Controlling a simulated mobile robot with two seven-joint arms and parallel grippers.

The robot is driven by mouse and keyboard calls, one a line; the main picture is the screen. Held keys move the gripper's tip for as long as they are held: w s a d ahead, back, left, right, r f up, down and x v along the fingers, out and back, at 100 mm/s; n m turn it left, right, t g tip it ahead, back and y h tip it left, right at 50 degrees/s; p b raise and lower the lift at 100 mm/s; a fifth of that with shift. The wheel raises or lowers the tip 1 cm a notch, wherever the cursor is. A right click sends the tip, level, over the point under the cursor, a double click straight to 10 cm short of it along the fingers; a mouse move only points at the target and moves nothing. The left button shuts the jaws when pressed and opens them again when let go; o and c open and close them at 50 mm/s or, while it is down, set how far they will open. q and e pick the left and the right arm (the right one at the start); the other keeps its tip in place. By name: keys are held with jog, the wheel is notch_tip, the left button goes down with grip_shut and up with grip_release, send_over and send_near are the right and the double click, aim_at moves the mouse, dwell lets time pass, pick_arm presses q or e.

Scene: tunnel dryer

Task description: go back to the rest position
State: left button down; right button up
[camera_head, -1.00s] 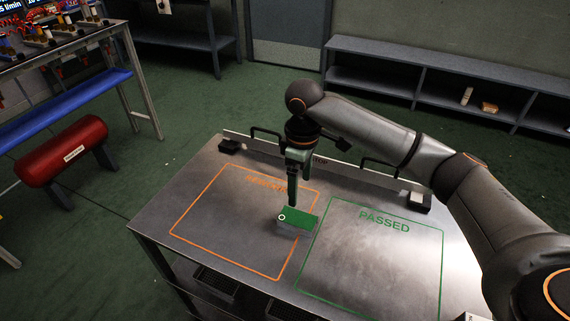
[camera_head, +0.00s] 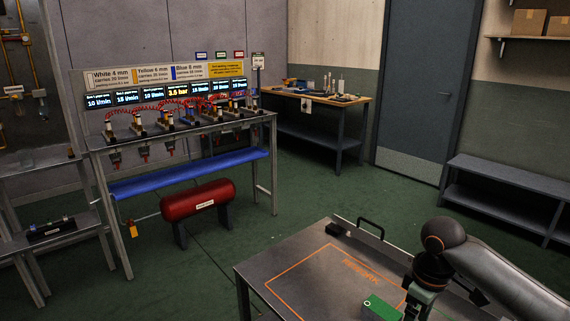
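My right arm comes in from the lower right, and my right gripper (camera_head: 415,308) points down over the metal table (camera_head: 300,258). A green-topped block (camera_head: 381,307) lies just left of the gripper, at the bottom edge of the picture. The gripper is seen from the side, so I cannot tell whether its fingers are open. The block appears to rest on the table. My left gripper is not in view.
An orange-outlined area (camera_head: 305,262) is marked on the table. A bench with lit displays (camera_head: 180,92), a blue shelf (camera_head: 190,172) and a red tank (camera_head: 198,200) stand at the left. Green floor lies open between bench and table.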

jog(key=shift+n+t+y, duration=0.3)
jog(key=shift+n+y, duration=0.2)
jog(key=s+a+f, duration=0.1)
jog(key=a+f, duration=0.1)
jog(key=s+a+f, duration=0.2)
jog(key=a+f, duration=0.1)
jog(key=s+a+f, duration=0.2)
jog(key=shift+s+a+f, duration=0.2)
jog(key=shift+a+f, duration=0.05)
jog(key=s+a+f+m+t+y, duration=0.1)
jog(key=s+a+f+y, duration=0.1)
jog(key=s+a+f, duration=0.4)
jog(key=s+d+m+t+h, duration=0.1)
jog(key=s+d+m, duration=0.2)
jog(key=s+d, duration=0.3)
jog(key=s+d+m+t+h, duration=0.1)
jog(key=s+d+m+h, duration=0.2)
jog(key=s, duration=0.5)
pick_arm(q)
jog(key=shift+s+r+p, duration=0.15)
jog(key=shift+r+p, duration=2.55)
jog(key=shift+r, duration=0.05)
pick_arm(e)
jog(key=w+a+f+t+y, duration=0.3)
jog(key=w+a+f+t, duration=0.1)
jog(key=f+t, duration=0.1)
jog(key=shift+w+f, duration=0.15)
jog(key=shift+w, duration=0.25)
